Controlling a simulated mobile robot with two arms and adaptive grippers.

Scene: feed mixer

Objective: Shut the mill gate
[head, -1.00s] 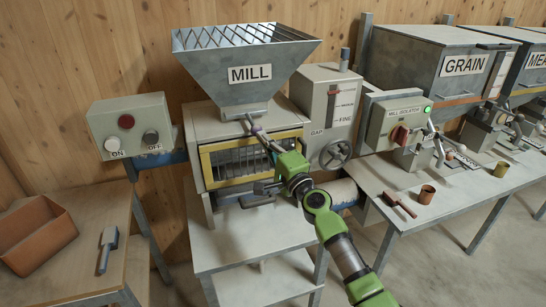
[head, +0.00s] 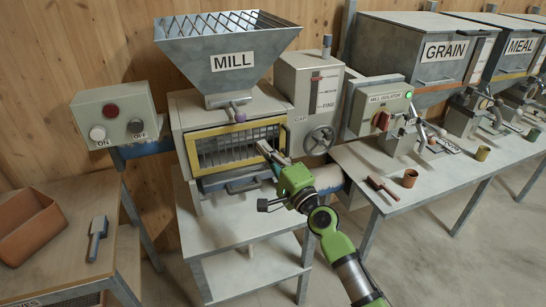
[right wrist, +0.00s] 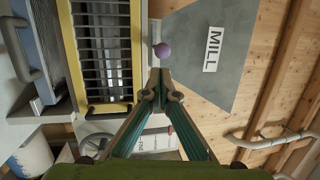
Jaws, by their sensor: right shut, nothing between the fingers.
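The grey mill hopper (head: 225,80) has its gate fitting at the neck. A lever there ends in a purple knob (head: 240,117), just above the yellow-framed grille. I cannot tell from its pose whether the gate is open or shut. In the right wrist view the purple knob (right wrist: 161,50) is just beyond my fingertips, with a gap between. My right gripper (head: 265,149) is shut and empty, in front of the grille, below and to the right of the knob. It also shows in the right wrist view (right wrist: 159,74). My left gripper is not in view.
The yellow-framed guard (head: 194,157) is close behind my right gripper. The gap box with a handwheel (head: 320,139) stands right of it. The mill isolator (head: 383,112) shows a green light. A switch box (head: 115,115) stands left. The floor in front is clear.

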